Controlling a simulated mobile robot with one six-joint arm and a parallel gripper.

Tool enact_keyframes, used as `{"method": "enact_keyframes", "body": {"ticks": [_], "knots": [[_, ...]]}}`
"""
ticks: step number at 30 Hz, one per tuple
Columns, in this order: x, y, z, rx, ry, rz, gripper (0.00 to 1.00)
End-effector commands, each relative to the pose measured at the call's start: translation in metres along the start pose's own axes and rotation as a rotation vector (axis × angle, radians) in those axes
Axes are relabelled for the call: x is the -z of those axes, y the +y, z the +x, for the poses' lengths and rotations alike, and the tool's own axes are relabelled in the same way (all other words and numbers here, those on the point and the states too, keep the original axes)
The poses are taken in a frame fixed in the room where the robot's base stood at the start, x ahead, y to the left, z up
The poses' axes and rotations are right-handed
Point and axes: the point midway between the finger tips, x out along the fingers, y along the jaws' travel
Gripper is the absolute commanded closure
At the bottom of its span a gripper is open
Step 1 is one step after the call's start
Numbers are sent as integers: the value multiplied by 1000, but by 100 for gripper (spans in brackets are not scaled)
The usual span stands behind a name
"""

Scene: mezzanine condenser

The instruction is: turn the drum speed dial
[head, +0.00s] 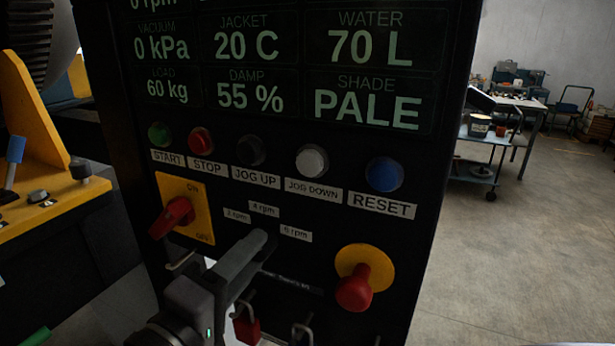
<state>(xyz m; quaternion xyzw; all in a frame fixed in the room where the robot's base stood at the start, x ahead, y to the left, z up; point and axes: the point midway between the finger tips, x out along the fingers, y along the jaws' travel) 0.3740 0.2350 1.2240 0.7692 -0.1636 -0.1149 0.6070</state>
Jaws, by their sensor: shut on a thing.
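The black control panel (388,225) fills the middle of the head view. My gripper (258,252) reaches up to its lower part from below and is shut on the drum speed dial. The dial is hidden behind the jaws, so its pointer direction cannot be told. Its speed labels show just above the jaws: 2 rpm (236,215) at the left, 4 rpm (263,208) in the middle and 6 rpm (296,232) at the right.
A red switch (175,215) on a yellow plate is left of my gripper. A red mushroom button (354,290) is to the right. Several push buttons run above, including blue RESET (383,174). Red padlocks (246,326) hang below. Open floor lies right.

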Motion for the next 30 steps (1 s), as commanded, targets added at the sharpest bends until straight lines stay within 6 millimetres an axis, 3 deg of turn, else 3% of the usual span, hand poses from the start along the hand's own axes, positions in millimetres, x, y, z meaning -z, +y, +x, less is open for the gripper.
{"method": "enact_keyframes", "body": {"ticks": [9, 26, 27, 30], "knots": [[0, 0, 0, -1, -1, 119, 100], [1, 2, 0, -1, -1, 145, 100], [1, 2, 0, -1, -1, 145, 59], [1, 1, 0, -1, -1, 144, 41]]}}
